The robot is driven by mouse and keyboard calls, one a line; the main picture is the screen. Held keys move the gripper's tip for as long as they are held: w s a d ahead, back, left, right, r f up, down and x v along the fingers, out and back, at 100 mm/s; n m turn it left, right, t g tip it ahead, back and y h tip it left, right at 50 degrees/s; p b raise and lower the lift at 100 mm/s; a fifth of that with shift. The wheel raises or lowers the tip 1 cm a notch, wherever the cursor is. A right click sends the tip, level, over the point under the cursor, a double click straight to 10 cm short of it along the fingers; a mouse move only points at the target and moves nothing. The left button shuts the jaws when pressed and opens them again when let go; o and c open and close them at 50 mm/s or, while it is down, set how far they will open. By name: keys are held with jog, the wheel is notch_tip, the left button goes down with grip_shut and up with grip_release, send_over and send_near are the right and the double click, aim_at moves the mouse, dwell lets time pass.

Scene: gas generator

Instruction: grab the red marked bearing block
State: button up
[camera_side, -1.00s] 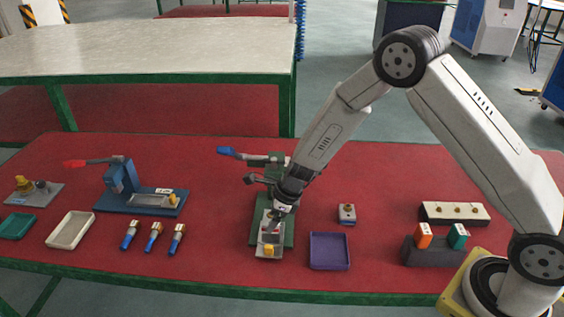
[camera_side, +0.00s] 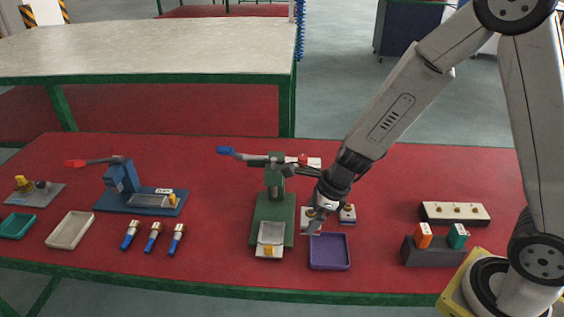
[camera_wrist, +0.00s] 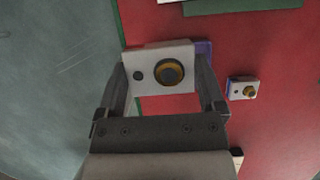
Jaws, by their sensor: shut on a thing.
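My gripper (camera_side: 314,218) is shut on a pale bearing block (camera_wrist: 150,88), holding it above the table near the purple tray (camera_side: 330,262). In the wrist view the block sits between both fingers (camera_wrist: 161,74), showing a dark round bore with a brass-coloured ring and a smaller dark hole. No red mark can be made out on it. In the side view the fingers partly hide it. A second small block (camera_side: 347,215) with a brass-coloured centre lies on the table just right of my gripper; it also shows in the wrist view (camera_wrist: 242,88).
The green clamp fixture (camera_side: 272,208) with a blue handle stands left of my gripper, a pale part at its front. The blue fixture (camera_side: 140,200), several blue-tipped pieces and trays are further left. A dark holder (camera_side: 433,252) and a white strip (camera_side: 455,213) are right.

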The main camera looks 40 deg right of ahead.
jog(key=shift+s+d+r, duration=0.1)
jog(key=shift+s+r, duration=0.1)
jog(key=shift+s, duration=0.25)
jog(key=shift+s+d+r, duration=0.1)
jog(key=shift+s+r, duration=0.1)
jog(key=shift+s, duration=0.2)
jog(key=shift+f, duration=0.1)
